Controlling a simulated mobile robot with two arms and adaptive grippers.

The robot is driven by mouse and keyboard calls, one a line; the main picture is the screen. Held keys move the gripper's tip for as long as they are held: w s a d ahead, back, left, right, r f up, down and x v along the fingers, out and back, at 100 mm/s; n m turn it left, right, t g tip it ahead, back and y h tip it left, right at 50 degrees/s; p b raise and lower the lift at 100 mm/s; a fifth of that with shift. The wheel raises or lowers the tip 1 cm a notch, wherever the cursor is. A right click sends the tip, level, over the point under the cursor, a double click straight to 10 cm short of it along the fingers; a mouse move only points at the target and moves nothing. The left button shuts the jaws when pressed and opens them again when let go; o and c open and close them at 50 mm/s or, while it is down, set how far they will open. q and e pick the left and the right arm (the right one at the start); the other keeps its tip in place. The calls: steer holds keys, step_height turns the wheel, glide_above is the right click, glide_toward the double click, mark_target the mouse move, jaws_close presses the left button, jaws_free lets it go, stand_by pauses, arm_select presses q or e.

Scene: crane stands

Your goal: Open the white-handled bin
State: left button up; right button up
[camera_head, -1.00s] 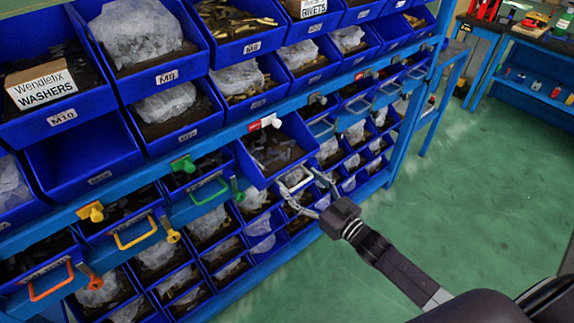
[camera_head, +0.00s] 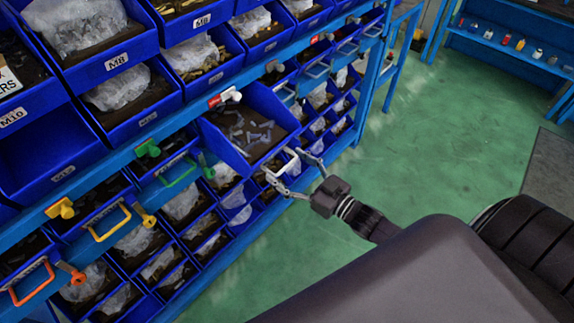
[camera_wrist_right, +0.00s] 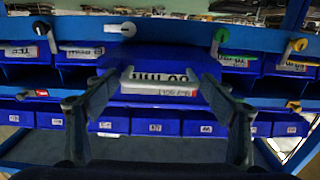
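The white-handled bin (camera_head: 247,122) is a blue bin slid well out of the rack, with loose grey parts visible inside. Its white handle (camera_head: 293,168) is on its front face. My right gripper (camera_head: 283,161) is at the handle, with one finger at each end of it. A white turning latch (camera_head: 229,96) sits on the rail above the bin. My left gripper is not in view.
Bins with green (camera_head: 178,172), yellow (camera_head: 108,224) and orange (camera_head: 32,284) handles sit to the left in the same row. Open bins fill the rows above and below. Green floor (camera_head: 420,130) is clear to the right of the rack.

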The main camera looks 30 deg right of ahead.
steer(key=shift+o, duration=1)
steer(key=shift+s, duration=0.1)
steer(key=v, duration=1.1)
steer(key=shift+s+d, duration=0.15)
steer(key=shift+s, duration=0.25)
